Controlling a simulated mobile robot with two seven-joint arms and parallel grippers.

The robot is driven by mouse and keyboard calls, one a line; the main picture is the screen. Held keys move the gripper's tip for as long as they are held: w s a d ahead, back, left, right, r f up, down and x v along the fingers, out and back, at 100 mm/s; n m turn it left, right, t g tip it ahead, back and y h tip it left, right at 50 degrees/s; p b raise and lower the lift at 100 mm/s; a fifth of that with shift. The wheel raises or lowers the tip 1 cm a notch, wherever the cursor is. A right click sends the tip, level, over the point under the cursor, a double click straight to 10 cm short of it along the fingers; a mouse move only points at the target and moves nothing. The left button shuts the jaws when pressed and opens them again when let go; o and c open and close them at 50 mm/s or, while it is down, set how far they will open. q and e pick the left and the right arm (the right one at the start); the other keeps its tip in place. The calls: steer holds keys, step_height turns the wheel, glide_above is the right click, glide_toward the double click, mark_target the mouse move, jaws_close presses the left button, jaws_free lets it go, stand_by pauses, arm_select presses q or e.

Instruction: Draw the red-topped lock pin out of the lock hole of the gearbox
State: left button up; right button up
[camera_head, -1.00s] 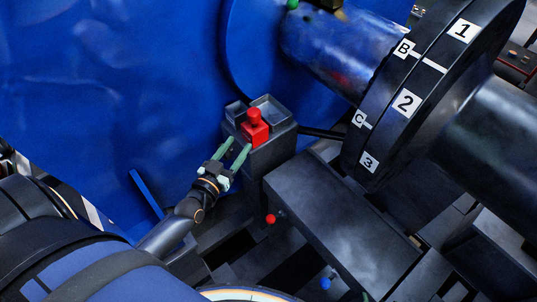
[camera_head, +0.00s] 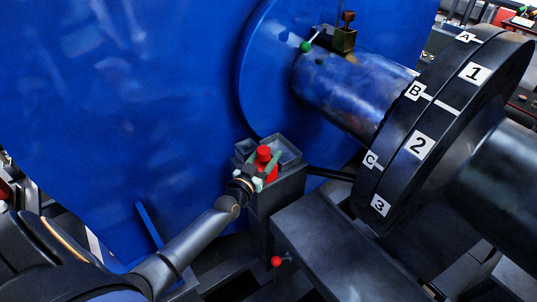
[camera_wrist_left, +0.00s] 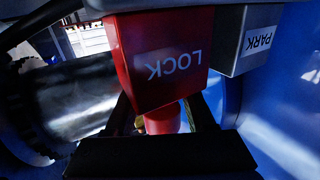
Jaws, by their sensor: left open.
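The lock pin's red top (camera_head: 264,153) stands upright over the red lock block (camera_head: 271,173) on the gearbox's grey housing. My left gripper (camera_head: 253,178) is open, right at the red block, just below the pin top in the head view. In the left wrist view the red block (camera_wrist_left: 162,60) bears the word LOCK upside down. The red pin top (camera_wrist_left: 163,119) shows below it, between my open fingers. Whether the fingers touch it, I cannot tell. The pin's shank is hidden. My right gripper is not in view.
A grey block labelled PARK (camera_wrist_left: 252,42) adjoins the red block. A large blue casing (camera_head: 130,100) rises behind. A black numbered wheel (camera_head: 440,120) on a shaft stands to the right. A small red-knobbed lever (camera_head: 276,261) sticks out low in front.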

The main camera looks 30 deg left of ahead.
arm_select(q)
steer(key=shift+w, duration=0.45)
jaws_close()
steer(key=shift+r, duration=0.1)
stand_by(0.5)
